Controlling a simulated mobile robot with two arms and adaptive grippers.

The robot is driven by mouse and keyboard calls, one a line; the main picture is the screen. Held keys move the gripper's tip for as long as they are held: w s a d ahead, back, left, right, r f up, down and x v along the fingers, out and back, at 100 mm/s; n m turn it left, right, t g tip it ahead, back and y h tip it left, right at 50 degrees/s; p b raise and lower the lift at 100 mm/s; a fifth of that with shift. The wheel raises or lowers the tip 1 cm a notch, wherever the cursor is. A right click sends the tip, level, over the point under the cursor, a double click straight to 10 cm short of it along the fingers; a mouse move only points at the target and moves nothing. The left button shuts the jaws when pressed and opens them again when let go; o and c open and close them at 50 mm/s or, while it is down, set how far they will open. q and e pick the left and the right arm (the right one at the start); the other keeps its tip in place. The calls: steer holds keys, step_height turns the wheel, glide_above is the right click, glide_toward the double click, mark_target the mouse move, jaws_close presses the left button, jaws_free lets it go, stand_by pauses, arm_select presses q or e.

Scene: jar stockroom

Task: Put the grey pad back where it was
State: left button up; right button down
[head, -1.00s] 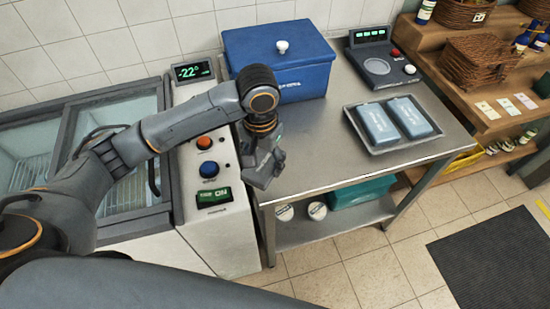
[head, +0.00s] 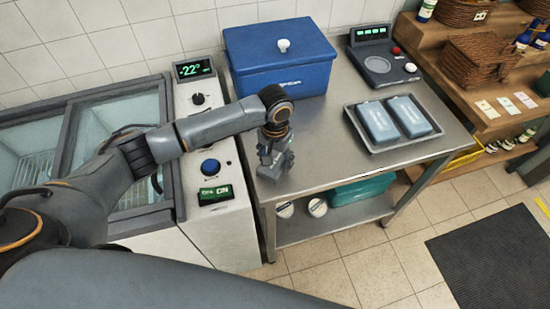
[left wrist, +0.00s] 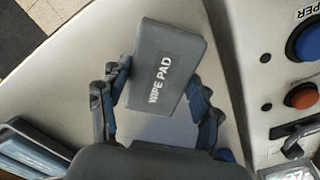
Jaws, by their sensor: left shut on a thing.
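The grey pad (left wrist: 168,62), lettered "WIPE PAD", is between the fingers of my left gripper (left wrist: 158,82) in the left wrist view. The gripper is shut on it, one finger at each side. In the head view my left gripper (head: 275,152) is over the left end of the steel table (head: 325,165), in front of the blue box. The pad shows there only as a small grey shape (head: 268,173) under the fingers. I cannot tell whether it touches the tabletop. My right gripper is not in view.
The blue lidded box (head: 280,68) stands behind the gripper. A tray (head: 378,147) with two blue packs lies to the right, and a scale-like device (head: 380,66) behind it. The freezer's control panel (head: 213,165) borders the table at left. The table's middle is clear.

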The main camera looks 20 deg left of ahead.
mark_target(275, 162)
arm_select(q)
steer(key=o, duration=1.1)
steer(key=shift+f, duration=0.15)
step_height(275, 162, up, 12)
steer(key=b, duration=0.1)
steer(key=shift+r, duration=0.2)
